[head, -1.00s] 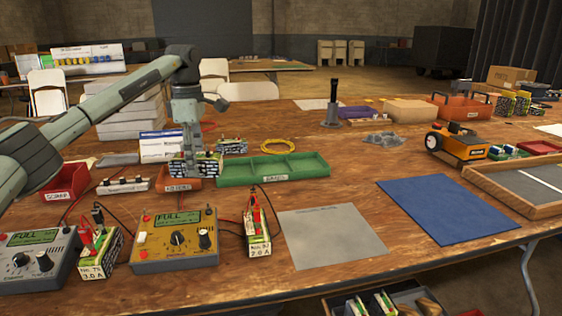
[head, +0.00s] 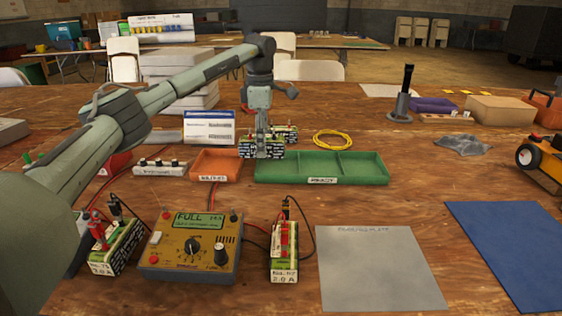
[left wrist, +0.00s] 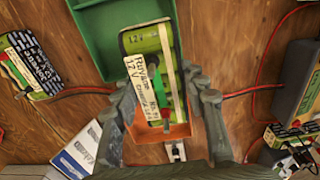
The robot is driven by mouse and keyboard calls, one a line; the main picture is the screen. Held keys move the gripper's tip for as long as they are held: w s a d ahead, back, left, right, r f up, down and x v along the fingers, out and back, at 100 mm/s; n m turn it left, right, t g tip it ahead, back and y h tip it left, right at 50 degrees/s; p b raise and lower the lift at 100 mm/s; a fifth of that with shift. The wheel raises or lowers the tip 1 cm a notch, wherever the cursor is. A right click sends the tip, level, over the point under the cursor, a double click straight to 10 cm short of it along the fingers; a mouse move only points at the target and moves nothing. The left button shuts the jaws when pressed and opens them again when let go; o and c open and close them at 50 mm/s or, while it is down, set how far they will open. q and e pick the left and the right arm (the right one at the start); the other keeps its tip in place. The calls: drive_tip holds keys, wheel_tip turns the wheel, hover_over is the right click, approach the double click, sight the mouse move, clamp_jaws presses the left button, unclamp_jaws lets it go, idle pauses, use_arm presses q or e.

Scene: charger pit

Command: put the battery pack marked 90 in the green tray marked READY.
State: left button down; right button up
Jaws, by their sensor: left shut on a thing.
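My left gripper (head: 262,138) is shut on a green battery pack with a white label (left wrist: 148,70); the label's number is too small to read surely. In the head view the held pack (head: 261,151) hangs by the left end of the green tray marked READY (head: 321,181). The green tray has three compartments, and no pack shows in it. In the left wrist view the pack overlaps the green tray (left wrist: 98,30) and the orange tray (left wrist: 150,132) beneath it. My right gripper is not in view.
The orange tray (head: 216,165) stands left of the green one. Another pack (head: 287,133) lies behind the trays. A yellow charger (head: 190,246), wired packs (head: 284,250) and a grey mat (head: 378,270) are in front. A yellow cable coil (head: 333,139) lies behind the green tray.

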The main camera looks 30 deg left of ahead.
sight(277, 157)
use_arm(q)
drive_tip(key=w+d+f, duration=0.2)
drive_tip(key=d, duration=0.1)
drive_tip(key=shift+w+f, duration=0.1)
drive_tip(key=shift+w, duration=0.1)
wheel_tip(277, 157, down, 3)
drive_tip(key=shift+r+p, duration=0.2)
drive_tip(key=shift+p, duration=0.1)
drive_tip(key=shift+s+d+f, duration=0.1)
drive_tip(key=shift+s+f, duration=0.05)
drive_tip(key=shift+f, duration=0.55)
drive_tip(key=c, duration=1.3)
unclamp_jaws()
drive_tip(key=shift+f, duration=0.15)
drive_tip(key=o, duration=0.4)
drive_tip(key=shift+f, duration=0.15)
drive_tip(key=shift+o, duration=0.2)
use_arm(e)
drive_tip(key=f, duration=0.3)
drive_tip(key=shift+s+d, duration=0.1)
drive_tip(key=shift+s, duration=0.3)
use_arm(q)
drive_tip(key=shift+r, duration=0.25)
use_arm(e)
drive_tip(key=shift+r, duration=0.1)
